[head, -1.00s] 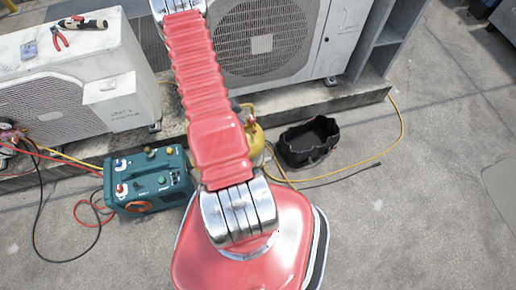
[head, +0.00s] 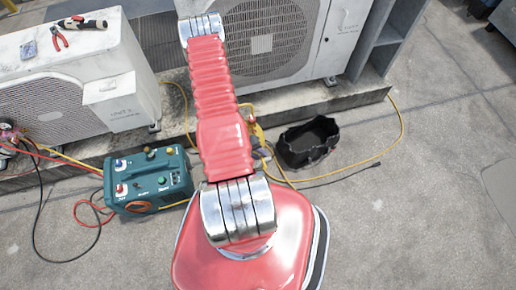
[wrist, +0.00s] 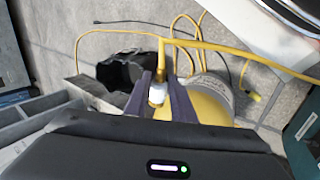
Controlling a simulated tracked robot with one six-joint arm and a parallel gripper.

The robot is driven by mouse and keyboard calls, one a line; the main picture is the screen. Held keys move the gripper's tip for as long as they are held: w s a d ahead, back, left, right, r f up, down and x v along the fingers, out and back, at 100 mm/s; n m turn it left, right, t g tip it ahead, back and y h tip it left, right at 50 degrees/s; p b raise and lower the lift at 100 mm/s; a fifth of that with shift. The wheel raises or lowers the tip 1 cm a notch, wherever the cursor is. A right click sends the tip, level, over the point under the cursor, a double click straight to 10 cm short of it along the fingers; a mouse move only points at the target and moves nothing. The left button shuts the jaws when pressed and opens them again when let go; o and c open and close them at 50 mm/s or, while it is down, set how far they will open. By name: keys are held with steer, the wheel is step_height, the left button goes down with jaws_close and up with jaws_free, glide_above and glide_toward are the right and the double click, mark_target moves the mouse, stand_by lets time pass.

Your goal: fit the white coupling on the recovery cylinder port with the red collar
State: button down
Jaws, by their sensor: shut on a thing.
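In the wrist view my gripper (wrist: 158,84) is shut on the white coupling (wrist: 157,94), which sits between its two dark fingers with the yellow hose (wrist: 161,62) running up from it. The yellow recovery cylinder (wrist: 204,102) lies just behind and right of the fingers, with a grey band on its side. I cannot tell whether the coupling touches the cylinder. The port with the red collar is not clear in the wrist view. In the head view my red arm hides most of the cylinder; only some yellow (head: 259,132) shows at its right edge.
A black open tool bag (head: 309,143) stands right of the arm. A teal recovery machine (head: 148,180) with hoses stands left. White condensers (head: 275,40) line the back on a concrete ledge. The yellow hose loops over open floor at right.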

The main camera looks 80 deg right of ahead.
mark_target(254, 131)
steer(key=shift+d, duration=0.1)
steer(key=d, duration=0.1)
steer(key=w+d, duration=0.1)
steer(key=d, duration=0.1)
steer(key=w+d, duration=0.1)
steer(key=shift+w+d, duration=0.2)
steer(key=shift+w, duration=0.05)
stand_by(0.6)
steer(key=shift+w+r, duration=0.1)
stand_by(0.4)
steer(key=shift+w+d, duration=0.35)
steer(key=shift+d, duration=0.25)
steer(key=shift+w+d, duration=0.35)
steer(key=shift+d, duration=0.2)
stand_by(2.8)
steer(key=c, duration=1.4)
jaws_free()
steer(key=shift+c, duration=0.2)
